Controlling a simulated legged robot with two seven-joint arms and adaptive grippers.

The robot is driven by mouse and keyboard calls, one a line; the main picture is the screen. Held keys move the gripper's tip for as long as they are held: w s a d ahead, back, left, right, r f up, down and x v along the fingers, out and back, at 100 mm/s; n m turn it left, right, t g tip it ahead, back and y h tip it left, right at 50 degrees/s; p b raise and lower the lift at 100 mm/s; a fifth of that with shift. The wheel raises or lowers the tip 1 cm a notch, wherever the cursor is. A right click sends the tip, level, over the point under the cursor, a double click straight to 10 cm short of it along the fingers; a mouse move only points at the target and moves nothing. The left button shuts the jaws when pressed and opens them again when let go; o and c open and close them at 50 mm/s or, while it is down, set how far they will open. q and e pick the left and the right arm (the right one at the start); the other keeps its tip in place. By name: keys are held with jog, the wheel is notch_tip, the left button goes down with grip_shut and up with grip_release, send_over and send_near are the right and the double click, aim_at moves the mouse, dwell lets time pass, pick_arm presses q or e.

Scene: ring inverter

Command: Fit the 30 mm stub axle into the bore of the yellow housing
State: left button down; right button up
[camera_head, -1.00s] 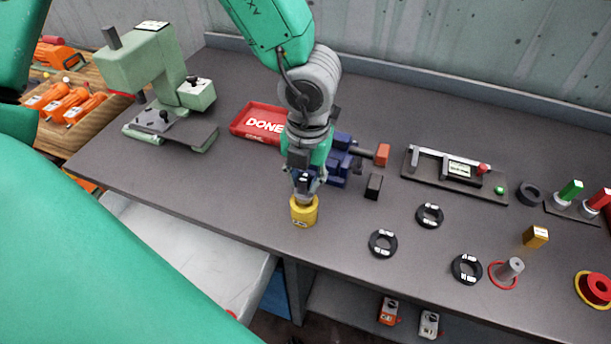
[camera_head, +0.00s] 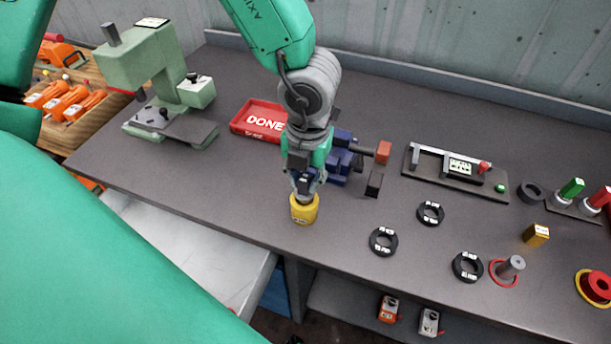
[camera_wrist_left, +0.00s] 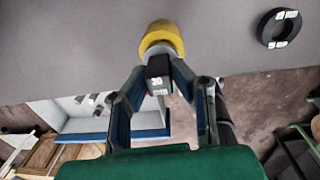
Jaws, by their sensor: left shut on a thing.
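The yellow housing (camera_head: 304,212) stands upright near the bench's front edge. It also shows in the wrist view (camera_wrist_left: 162,36). My left gripper (camera_head: 306,188) is directly above it, fingers pointing down. In the wrist view my left gripper (camera_wrist_left: 160,75) is shut on a dark, labelled stub axle (camera_wrist_left: 158,75); its label seems to read 20. A pale round part shows between the fingertips and the housing. The axle's lower end is at the housing's top, and how deep it sits in the bore is hidden. My right gripper is not in view.
Black rings (camera_head: 383,241) lie to the right, with a grey peg (camera_head: 511,267) in a red ring. A blue vise (camera_head: 345,160) and a red DONE tray (camera_head: 260,120) are behind the arm. A green press (camera_head: 165,85) stands left. The bench left of the housing is clear.

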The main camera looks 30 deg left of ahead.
aim_at(308, 178)
pick_arm(q)
jog(key=shift+f+b, duration=0.6)
jog(key=shift+f, duration=0.4)
jog(key=c, duration=1.3)
grip_release()
jog(key=shift+r, duration=0.15)
jog(key=r, duration=1.1)
jog(key=shift+w+d+r, duration=0.1)
jog(key=shift+d+r, duration=0.15)
jog(key=shift+r, duration=0.1)
